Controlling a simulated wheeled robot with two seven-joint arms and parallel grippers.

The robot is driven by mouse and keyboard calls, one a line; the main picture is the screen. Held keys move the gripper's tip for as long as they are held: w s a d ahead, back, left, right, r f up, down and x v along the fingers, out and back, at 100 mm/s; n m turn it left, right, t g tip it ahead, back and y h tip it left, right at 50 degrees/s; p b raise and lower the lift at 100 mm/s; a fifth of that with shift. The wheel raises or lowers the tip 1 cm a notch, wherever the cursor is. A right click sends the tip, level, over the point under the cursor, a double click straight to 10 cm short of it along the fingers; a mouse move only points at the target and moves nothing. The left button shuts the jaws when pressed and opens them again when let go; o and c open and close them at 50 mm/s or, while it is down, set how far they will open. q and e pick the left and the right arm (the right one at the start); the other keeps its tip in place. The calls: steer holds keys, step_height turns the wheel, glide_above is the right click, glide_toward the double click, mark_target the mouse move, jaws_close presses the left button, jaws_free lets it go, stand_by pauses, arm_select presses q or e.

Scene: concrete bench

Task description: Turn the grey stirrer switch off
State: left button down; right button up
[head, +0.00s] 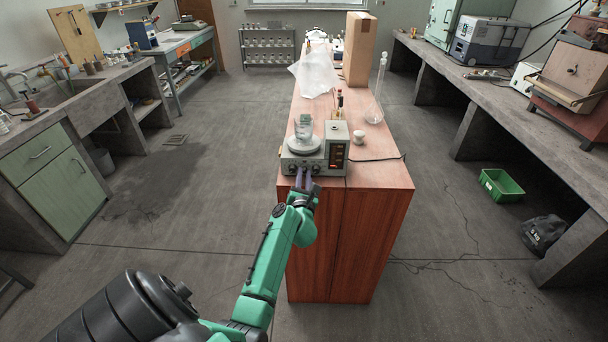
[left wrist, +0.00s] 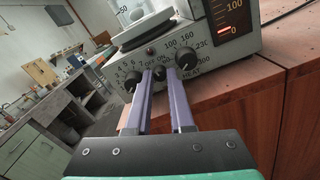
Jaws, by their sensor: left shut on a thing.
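The stirrer (head: 328,142) is a pale box near the front end of the wooden bench, with a round plate and a glass beaker (head: 304,128) on top. In the left wrist view its front panel (left wrist: 205,50) has a dark knob at each side and a small grey switch (left wrist: 159,73) between them, near OFF and ON marks. My left gripper (head: 304,177) is at this panel. My right gripper is out of view.
A white knob-like piece (head: 373,138) stands right of the stirrer, with a tall glass flask (head: 378,95) and a cardboard box (head: 358,50) behind. A dark cable (head: 378,159) runs right. The floor left of the bench is clear.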

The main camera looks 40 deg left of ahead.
arm_select(q)
steer(key=shift+f+n, duration=0.1)
steer(key=shift+n, duration=0.8)
steer(key=c, duration=0.8)
jaws_free()
